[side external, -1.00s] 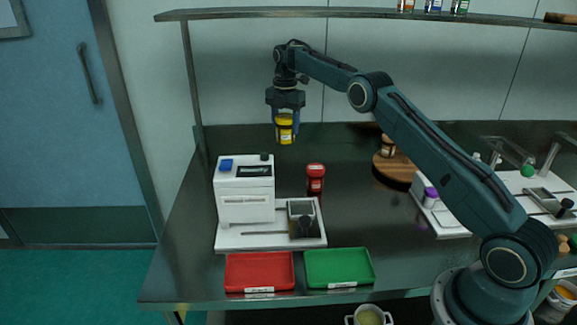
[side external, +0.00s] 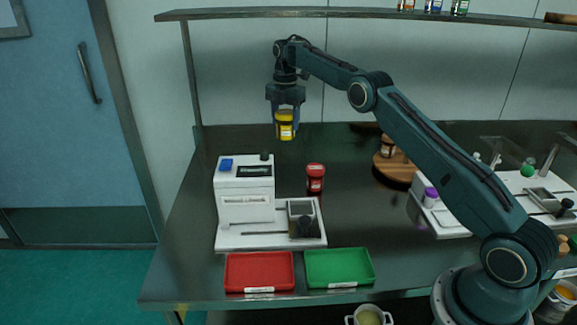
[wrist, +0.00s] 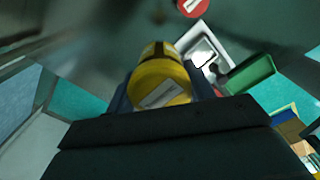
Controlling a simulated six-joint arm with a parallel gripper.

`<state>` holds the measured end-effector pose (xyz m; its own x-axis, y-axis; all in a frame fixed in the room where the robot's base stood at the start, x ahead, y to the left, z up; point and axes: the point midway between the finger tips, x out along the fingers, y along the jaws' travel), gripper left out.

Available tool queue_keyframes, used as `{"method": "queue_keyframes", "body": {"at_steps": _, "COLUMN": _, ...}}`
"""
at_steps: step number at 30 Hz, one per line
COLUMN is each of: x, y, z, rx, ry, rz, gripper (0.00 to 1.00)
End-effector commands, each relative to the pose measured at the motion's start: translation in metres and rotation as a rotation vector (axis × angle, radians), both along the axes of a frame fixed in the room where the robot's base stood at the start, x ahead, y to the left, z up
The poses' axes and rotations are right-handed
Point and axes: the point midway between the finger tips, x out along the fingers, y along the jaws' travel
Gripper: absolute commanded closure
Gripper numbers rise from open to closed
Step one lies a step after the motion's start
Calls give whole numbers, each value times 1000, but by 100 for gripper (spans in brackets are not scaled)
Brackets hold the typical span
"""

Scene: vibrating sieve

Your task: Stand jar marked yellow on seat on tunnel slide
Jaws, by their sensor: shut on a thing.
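The jar marked yellow (side external: 285,131) hangs upright in my gripper (side external: 285,120), which is shut on it, high above the back of the bench. In the wrist view the jar (wrist: 160,82) sits between the two fingers, its pale label facing the camera. The white machine (side external: 245,205) stands below and left of the jar. Its base plate carries a slide with a grey, dark-knobbed carriage (side external: 302,218) at the right end. The carriage also shows in the wrist view (wrist: 203,52). I cannot make out the seat's surface clearly.
A red jar (side external: 315,179) stands behind the carriage. A red tray (side external: 259,271) and a green tray (side external: 339,267) lie in front of the machine. A wooden round stand (side external: 393,168) and a second white station (side external: 447,222) are at right. A shelf (side external: 350,12) runs overhead.

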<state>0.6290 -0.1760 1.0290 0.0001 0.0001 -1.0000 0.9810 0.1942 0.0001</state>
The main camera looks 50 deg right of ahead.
Motion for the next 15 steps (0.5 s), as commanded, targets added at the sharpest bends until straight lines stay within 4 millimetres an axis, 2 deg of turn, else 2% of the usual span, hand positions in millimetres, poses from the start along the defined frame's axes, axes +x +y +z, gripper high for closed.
{"method": "queue_keyframes", "body": {"at_steps": 8, "x": -6, "y": 7, "z": 7, "rx": 0, "ry": -1, "rz": 1, "gripper": 71}}
{"method": "queue_keyframes", "body": {"at_steps": 15, "x": -21, "y": 17, "z": 16, "rx": 1, "ry": -1, "rz": 0, "gripper": 71}}
